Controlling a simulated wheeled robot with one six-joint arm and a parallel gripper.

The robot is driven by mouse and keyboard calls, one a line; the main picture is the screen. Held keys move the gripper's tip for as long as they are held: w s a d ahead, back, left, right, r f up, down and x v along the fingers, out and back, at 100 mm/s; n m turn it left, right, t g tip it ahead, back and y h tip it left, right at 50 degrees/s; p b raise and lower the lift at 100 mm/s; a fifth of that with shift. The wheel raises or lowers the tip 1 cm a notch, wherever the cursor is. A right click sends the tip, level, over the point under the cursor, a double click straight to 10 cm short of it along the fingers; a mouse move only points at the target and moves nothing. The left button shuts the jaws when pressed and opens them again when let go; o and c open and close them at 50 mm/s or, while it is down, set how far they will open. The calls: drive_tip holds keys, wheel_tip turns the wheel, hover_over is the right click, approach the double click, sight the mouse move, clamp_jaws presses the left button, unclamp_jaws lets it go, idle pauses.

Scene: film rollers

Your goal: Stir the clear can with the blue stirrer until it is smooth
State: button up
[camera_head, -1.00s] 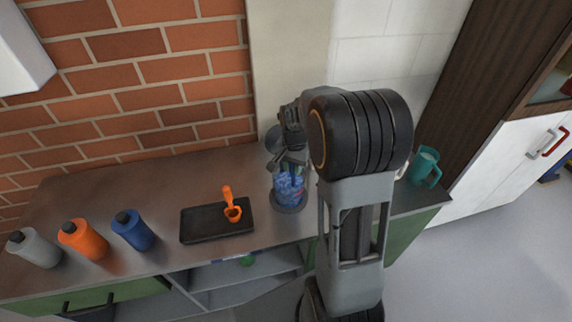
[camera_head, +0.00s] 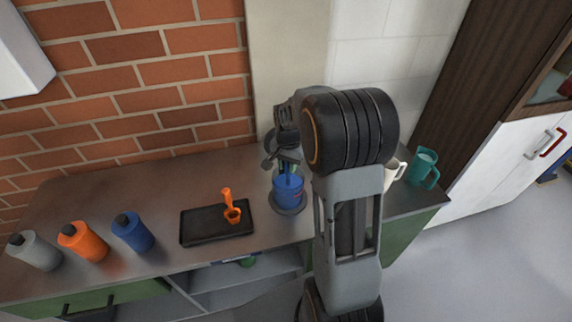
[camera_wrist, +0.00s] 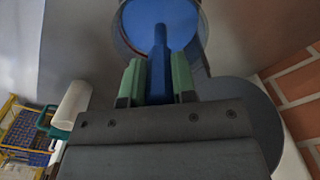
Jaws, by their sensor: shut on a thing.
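The clear can (camera_head: 289,194) stands on a round grey base on the counter, with blue contents showing through its wall. In the wrist view the can (camera_wrist: 199,43) is seen from above, and its blue contents look even. The blue stirrer (camera_wrist: 159,68) runs from my gripper (camera_wrist: 157,80) down into the can. My gripper is shut on the stirrer's handle with its green finger pads on both sides. In the head view my gripper (camera_head: 287,158) is above the can, partly behind my arm. The stirrer's lower end is hidden in the blue contents.
A brick wall borders the counter behind.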

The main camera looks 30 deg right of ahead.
drive_tip(key=shift+r, duration=0.1)
drive_tip(key=shift+r+p, duration=2.8)
drive_tip(key=shift+r, duration=1)
wheel_tip(320, 180, up, 7)
drive_tip(key=p, duration=0.5)
drive_tip(key=shift+r, duration=0.15)
